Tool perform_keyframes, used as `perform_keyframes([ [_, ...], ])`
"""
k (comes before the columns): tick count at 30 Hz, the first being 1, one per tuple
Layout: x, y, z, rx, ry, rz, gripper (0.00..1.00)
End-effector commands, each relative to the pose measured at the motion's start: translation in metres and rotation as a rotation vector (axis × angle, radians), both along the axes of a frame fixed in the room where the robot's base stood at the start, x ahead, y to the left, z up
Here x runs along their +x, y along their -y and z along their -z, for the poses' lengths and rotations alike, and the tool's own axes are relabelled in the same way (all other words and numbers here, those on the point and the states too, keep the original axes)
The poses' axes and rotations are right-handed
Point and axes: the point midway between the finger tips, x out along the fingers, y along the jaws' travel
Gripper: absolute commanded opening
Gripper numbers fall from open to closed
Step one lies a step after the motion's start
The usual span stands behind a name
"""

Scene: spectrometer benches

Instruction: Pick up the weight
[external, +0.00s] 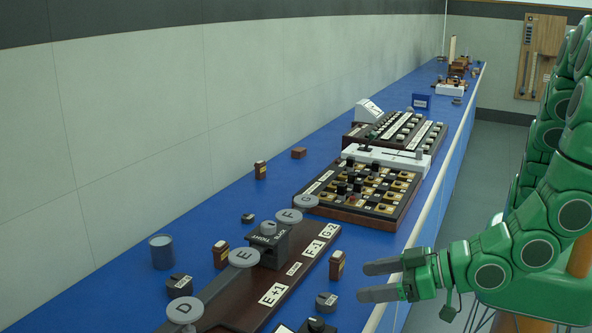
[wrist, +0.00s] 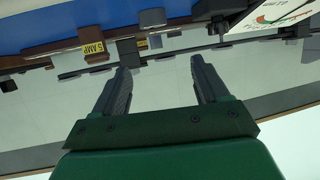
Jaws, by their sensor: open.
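My gripper (external: 364,282) is open and empty at the front edge of the blue bench, with its two grey fingers pointing left. In the wrist view my gripper (wrist: 158,75) shows both fingers apart with nothing between them. No object is clearly marked as the weight. Small grey round pieces with labels are on the bench, such as one grey piece (external: 326,302) just left of my fingers and another grey piece (external: 179,285) farther left. A blue-grey cylinder (external: 162,252) stands near the wall side. I cannot tell which of these is the weight.
A dark wooden board (external: 283,292) with lettered grey discs lies left of my gripper. A small brown block (external: 336,265) stands close to my fingertips. A switch board (external: 375,217) and other panels line the bench behind. In the wrist view a "5 AMP" block (wrist: 95,52) shows.

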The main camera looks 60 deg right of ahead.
Motion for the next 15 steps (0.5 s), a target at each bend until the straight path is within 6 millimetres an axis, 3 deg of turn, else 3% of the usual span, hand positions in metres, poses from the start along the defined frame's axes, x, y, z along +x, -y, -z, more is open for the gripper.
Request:
perform_keyframes([
  [6, 0.0, 0.0, 0.03, -0.003, 0.0, 0.0, 0.74],
  [15, 0.007, 0.0, 0.039, -0.001, 0.0, 0.002, 0.74],
])
